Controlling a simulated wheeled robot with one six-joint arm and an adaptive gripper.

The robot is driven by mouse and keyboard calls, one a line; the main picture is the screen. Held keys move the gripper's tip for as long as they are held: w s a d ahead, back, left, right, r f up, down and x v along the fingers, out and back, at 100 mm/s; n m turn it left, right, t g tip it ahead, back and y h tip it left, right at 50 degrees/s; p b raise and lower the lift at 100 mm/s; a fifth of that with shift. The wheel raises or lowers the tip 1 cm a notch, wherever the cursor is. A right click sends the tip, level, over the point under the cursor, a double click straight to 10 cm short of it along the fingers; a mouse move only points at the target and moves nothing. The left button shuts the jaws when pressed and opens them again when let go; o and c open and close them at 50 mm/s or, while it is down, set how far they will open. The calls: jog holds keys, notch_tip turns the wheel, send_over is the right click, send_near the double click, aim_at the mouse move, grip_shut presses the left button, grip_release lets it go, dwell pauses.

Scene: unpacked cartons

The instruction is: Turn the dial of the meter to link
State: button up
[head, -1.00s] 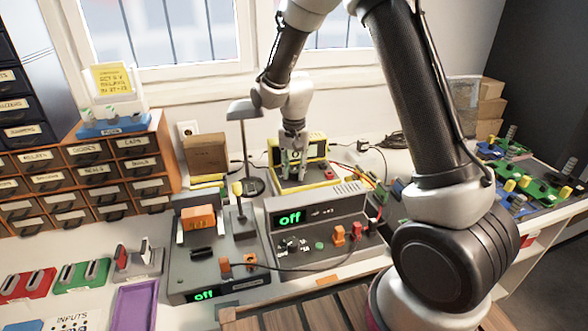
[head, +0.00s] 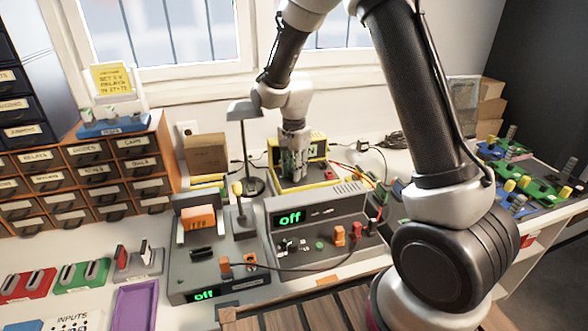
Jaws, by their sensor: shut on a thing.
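The meter (head: 318,150) is a yellow-framed device at the back of the bench, below the window. My gripper (head: 294,172) reaches down from above in front of the meter's face. Its fingers are close together, shut on the meter's dial. The dial itself is hidden behind the fingers, so its setting cannot be read. The meter's display is mostly covered by my gripper. Red leads run from the meter's right side.
A grey power supply (head: 318,208) reading "off" stands in front of the meter. A grey station (head: 205,265), also reading "off", is to its left. A lamp (head: 244,112) stands close left of my gripper. A cardboard box (head: 206,154) is behind.

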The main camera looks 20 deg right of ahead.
jog(key=o, duration=1.1)
jog(key=shift+c, duration=0.2)
notch_tip(320, 180, up, 12)
